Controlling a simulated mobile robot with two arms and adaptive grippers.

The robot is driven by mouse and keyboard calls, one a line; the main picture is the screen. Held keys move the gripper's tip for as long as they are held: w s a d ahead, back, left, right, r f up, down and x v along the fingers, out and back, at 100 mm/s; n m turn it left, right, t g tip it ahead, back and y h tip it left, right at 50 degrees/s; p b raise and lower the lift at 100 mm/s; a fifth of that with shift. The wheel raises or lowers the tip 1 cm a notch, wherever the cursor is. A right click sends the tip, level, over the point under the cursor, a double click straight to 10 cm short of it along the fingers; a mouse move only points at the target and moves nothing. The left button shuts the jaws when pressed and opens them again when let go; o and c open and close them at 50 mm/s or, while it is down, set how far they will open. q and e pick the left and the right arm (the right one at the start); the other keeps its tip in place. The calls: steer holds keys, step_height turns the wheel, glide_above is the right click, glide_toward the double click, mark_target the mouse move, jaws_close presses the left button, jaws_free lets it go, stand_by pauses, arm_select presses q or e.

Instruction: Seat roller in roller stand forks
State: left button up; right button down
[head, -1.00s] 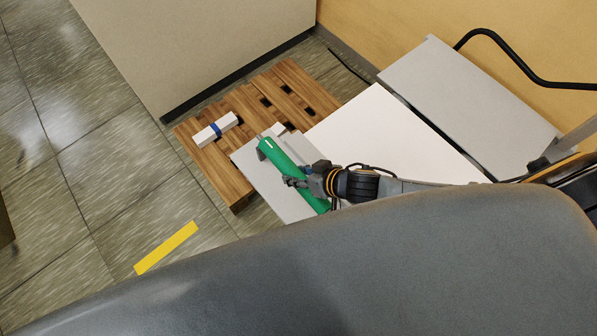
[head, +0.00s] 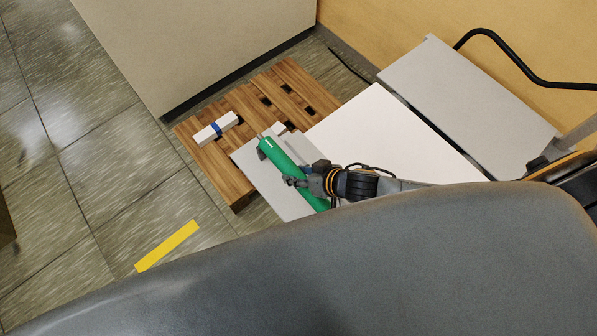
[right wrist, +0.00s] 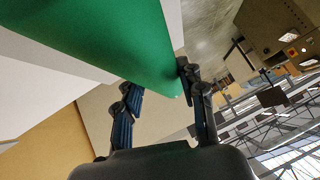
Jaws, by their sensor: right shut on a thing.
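The green roller (head: 278,157) lies slanted in the head view, its thin metal shaft end showing at the upper left. My right gripper (head: 290,181) is shut on the roller near its middle. In the right wrist view the green roller (right wrist: 110,40) fills the upper left, and the gripper's two fingers (right wrist: 155,85) reach up to it. A grey stand (head: 294,206) is beneath and beside the roller, with a light upright piece (head: 279,129) near the roller's far end. The forks are too small or hidden to tell whether the shaft touches them. My left gripper is out of view.
A wooden pallet (head: 238,183) holds a white bundle with a blue band (head: 216,129). A white surface (head: 390,132) and a grey panel (head: 470,95) lie to the right. A black cable (head: 500,48) runs along the yellow wall. A yellow floor strip (head: 167,246) lies on open floor at left.

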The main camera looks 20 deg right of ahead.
steer(key=shift+r+p, duration=0.1)
steer(key=shift+p, duration=0.5)
stand_by(0.9)
steer(key=shift+f+b, duration=1.2)
steer(key=shift+f, duration=0.75)
steer(key=shift+w+a+f, duration=0.1)
steer(key=shift+f, duration=0.2)
steer(key=shift+f+b, duration=0.15)
steer(key=shift+b, duration=0.15)
steer(key=c, duration=0.8)
jaws_free()
steer(key=shift+o, duration=0.4)
steer(key=shift+f, duration=0.1)
